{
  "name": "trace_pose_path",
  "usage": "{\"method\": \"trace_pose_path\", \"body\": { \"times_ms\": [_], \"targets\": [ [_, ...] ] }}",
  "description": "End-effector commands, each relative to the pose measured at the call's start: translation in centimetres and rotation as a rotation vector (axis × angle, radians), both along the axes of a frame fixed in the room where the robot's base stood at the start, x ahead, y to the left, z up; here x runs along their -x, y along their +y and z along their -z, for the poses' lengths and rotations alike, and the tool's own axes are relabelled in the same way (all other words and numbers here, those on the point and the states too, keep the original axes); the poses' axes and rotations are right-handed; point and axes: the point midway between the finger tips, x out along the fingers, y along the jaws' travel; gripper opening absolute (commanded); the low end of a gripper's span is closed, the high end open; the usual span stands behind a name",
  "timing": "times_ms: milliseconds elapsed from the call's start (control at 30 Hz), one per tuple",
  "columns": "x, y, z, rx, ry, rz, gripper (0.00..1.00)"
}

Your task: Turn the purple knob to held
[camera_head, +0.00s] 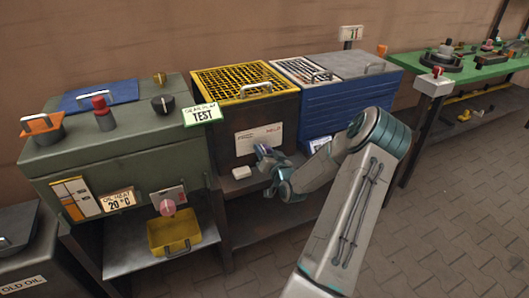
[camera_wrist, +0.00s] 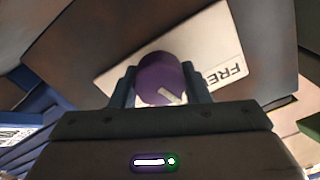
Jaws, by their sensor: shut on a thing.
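The purple knob (camera_wrist: 158,72) is round with a pale pointer mark, which points toward the lower right in the wrist view. My gripper (camera_wrist: 161,80) is shut on the knob, one finger on each side. In the head view my gripper (camera_head: 264,153) is at the front of the brown cabinet (camera_head: 225,135) with the yellow grate, just below the white label plate (camera_head: 259,139). The knob is hidden there behind my gripper. The held marking is too small to read.
A blue cabinet (camera_head: 350,100) stands at right. The green-grey unit (camera_head: 125,150) with a "TEST" sign (camera_head: 200,113) stands at left. The paved floor at right is clear.

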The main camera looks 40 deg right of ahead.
Motion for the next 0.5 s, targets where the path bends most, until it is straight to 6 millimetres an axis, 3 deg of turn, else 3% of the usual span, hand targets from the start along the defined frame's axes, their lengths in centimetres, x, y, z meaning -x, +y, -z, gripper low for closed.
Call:
{"method": "trace_pose_path", "body": {
  "times_ms": [500],
  "targets": [
    [0.08,-0.14,0.07,-0.48,-0.115,0.001,0.19]
  ]
}}
